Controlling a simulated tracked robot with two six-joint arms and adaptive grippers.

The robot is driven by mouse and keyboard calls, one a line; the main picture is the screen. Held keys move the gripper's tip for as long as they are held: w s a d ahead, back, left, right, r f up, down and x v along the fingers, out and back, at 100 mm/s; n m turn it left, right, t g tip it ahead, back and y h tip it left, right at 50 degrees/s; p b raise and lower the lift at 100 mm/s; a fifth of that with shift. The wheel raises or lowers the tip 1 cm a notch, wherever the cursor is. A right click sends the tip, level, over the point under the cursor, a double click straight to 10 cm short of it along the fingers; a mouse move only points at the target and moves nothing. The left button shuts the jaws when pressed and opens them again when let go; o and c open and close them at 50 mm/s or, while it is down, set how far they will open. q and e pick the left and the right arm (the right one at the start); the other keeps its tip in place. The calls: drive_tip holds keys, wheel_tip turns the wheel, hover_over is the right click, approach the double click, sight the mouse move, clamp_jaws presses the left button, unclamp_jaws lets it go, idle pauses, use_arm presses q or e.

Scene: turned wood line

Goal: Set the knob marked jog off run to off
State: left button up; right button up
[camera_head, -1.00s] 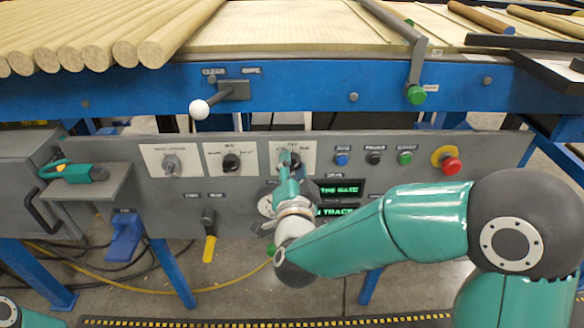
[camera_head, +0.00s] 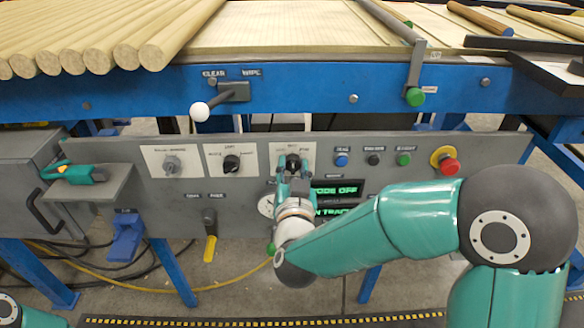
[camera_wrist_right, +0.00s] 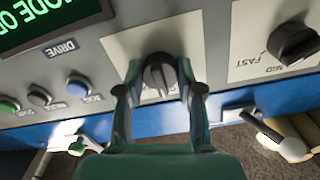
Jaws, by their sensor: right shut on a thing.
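The jog off run knob (camera_head: 293,161) is a black knob on a white plate on the grey control panel. Its pointer looks roughly upright, though its small lettering is too blurred to read. My right gripper (camera_head: 294,170) reaches it from below. In the right wrist view the gripper (camera_wrist_right: 160,78) has one finger on each side of the knob (camera_wrist_right: 158,72) and is shut on it. The upper green display (camera_head: 336,190) reads "MODE OFF", its first letter partly hidden by the gripper. My left gripper is not in view.
Two more knobs, one black (camera_head: 232,163) and one grey (camera_head: 172,164), sit to the left. Blue, black and green buttons and a red emergency button (camera_head: 449,166) are to the right. A white-balled lever (camera_head: 199,111) sticks out above the panel. A round gauge (camera_head: 266,205) is just below left.

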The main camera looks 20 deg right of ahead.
drive_tip(key=shift+f, duration=0.2)
drive_tip(key=o, duration=1.1)
drive_tip(key=shift+r, duration=0.1)
drive_tip(key=shift+o, duration=0.2)
drive_tip(key=shift+s, duration=0.1)
drive_tip(key=v, duration=0.7)
drive_tip(key=shift+s, duration=0.15)
